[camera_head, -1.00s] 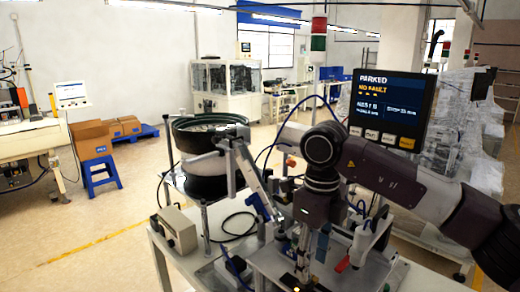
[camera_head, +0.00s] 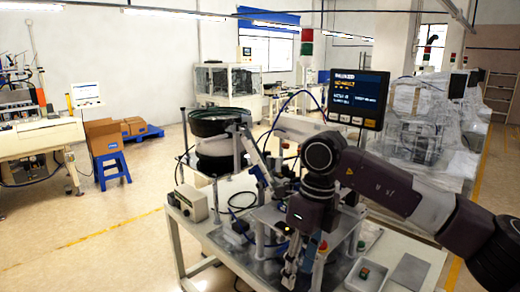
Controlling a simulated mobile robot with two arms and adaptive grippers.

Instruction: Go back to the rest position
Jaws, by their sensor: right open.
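My right arm comes in from the right, and its wrist hangs over the feeder bench (camera_head: 408,247). My right gripper (camera_head: 297,268) points down, open, in front of the bench fixtures; nothing shows held in it. Its fingertips are small and hard to separate from the parts behind. The bowl feeder (camera_head: 216,140), a dark-rimmed bowl on a pale body, stands at the bench's back left, clear of the gripper. The display panel (camera_head: 358,97) is lit above the bench, its text too small to read surely. My left gripper is not in view.
A grey control box (camera_head: 191,204) sits on the bench's left edge. A small switch box (camera_head: 366,273) and a grey plate (camera_head: 410,271) lie at the front right. Cardboard boxes (camera_head: 103,136) rest on a blue stool (camera_head: 112,168). Floor at left is open.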

